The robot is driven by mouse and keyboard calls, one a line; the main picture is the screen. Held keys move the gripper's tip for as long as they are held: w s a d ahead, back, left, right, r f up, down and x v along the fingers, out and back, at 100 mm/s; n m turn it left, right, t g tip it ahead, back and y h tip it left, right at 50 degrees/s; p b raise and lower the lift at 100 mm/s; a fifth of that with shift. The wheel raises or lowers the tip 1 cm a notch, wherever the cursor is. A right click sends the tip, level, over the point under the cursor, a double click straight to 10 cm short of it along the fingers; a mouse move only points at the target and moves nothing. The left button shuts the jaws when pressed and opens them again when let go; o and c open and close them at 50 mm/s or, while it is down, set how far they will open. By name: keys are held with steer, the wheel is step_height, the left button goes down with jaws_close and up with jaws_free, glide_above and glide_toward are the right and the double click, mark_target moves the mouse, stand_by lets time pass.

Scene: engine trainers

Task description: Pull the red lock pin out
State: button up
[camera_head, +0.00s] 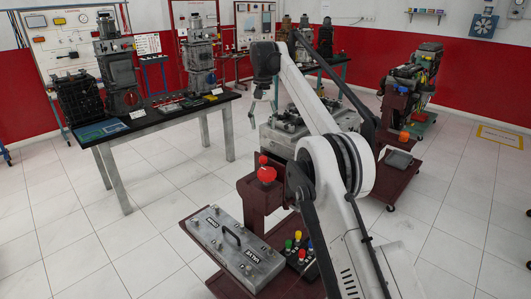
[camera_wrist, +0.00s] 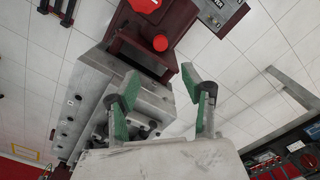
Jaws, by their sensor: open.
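A round red knob (camera_head: 266,174) sits on the dark red post of a cart, with a smaller red knob (camera_head: 263,159) just above it. In the wrist view a round red knob (camera_wrist: 160,42) and another red part (camera_wrist: 143,6) show on the dark red post. I cannot tell which of these is the lock pin. My gripper (camera_wrist: 158,74) is open and empty, its green-padded fingers spread, with the knob beyond the fingertips and apart from them. In the head view my gripper (camera_head: 262,100) hangs in the air above and behind the post.
A grey engine block (camera_head: 283,134) stands behind the post. A grey control box (camera_head: 230,246) and coloured push buttons (camera_head: 299,243) lie on the cart in front. A black-topped table (camera_head: 170,112) with engine models stands at left. White tiled floor at left is clear.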

mark_target(263, 157)
step_height(263, 157, down, 14)
steer(key=shift+r, duration=0.1)
stand_by(0.6)
jaws_close()
